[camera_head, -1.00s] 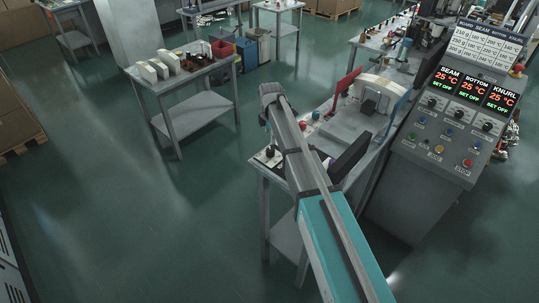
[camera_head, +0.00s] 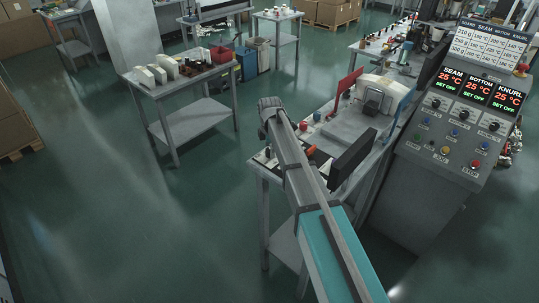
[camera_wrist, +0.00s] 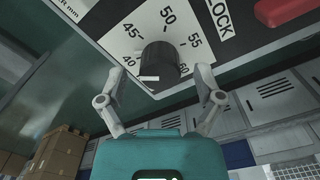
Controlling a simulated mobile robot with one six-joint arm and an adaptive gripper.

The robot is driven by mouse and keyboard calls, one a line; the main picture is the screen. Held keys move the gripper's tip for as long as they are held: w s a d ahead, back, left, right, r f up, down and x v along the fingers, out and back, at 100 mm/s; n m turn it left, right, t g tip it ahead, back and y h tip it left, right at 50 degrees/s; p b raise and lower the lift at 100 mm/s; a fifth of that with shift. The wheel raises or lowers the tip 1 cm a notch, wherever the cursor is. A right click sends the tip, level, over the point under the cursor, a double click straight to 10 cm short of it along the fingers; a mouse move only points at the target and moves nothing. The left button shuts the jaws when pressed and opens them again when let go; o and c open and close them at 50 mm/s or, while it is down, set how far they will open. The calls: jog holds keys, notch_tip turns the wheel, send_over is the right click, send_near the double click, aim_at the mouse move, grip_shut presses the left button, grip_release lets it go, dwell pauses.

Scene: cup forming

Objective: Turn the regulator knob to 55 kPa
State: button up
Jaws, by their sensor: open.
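The black regulator knob (camera_wrist: 159,61) sits on a white dial plate (camera_wrist: 125,42) marked 40, 45, 50, 55 and 60 in the wrist view. A small white mark shows on the knob's lower left side; I cannot tell which number the knob points to. My gripper (camera_wrist: 158,72) is open, with one finger to the left of the knob and one to the right. Both fingers look apart from it. In the head view my arm hides the gripper.
A red part (camera_wrist: 288,10) and a label ending in LOCK (camera_wrist: 219,16) lie right of the dial. The work table (camera_head: 259,168) carries a forming machine (camera_head: 378,98) and a dark screen (camera_head: 352,158). A control console (camera_head: 440,150) stands to the right. Open floor lies left.

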jog(key=shift+f, duration=0.4)
jog(key=c, duration=1.2)
